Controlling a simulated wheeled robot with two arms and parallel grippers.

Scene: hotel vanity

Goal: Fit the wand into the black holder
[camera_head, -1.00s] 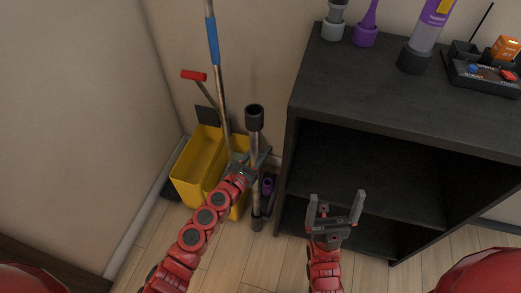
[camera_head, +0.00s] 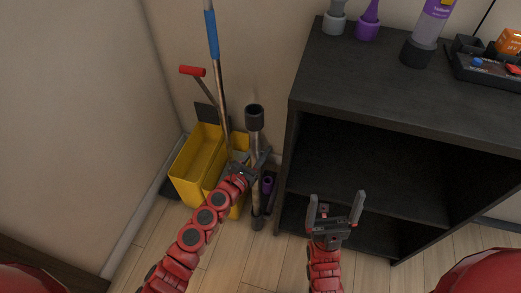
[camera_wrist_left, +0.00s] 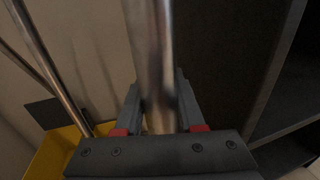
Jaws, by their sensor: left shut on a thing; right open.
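The wand (camera_head: 255,143) is a metal tube with a dark, wide, open top end and a grey lower end near the floor. It stands close to upright beside the cabinet's left side. My left gripper (camera_head: 257,164) is shut on the tube around its middle; the left wrist view shows the tube (camera_wrist_left: 152,50) between the fingers. A dark piece with a purple part (camera_head: 268,186) stands low behind the wand, next to the cabinet; it may be the black holder, but it is partly hidden. I cannot tell whether the wand touches it. My right gripper (camera_head: 335,211) is open and empty before the cabinet.
A yellow mop bucket (camera_head: 197,160) with a blue-gripped pole (camera_head: 212,38) and a red-handled lever (camera_head: 192,71) stands left of the wand. The black cabinet (camera_head: 375,90) is at the right, with bottles and a tray on top. The wooden floor in front is clear.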

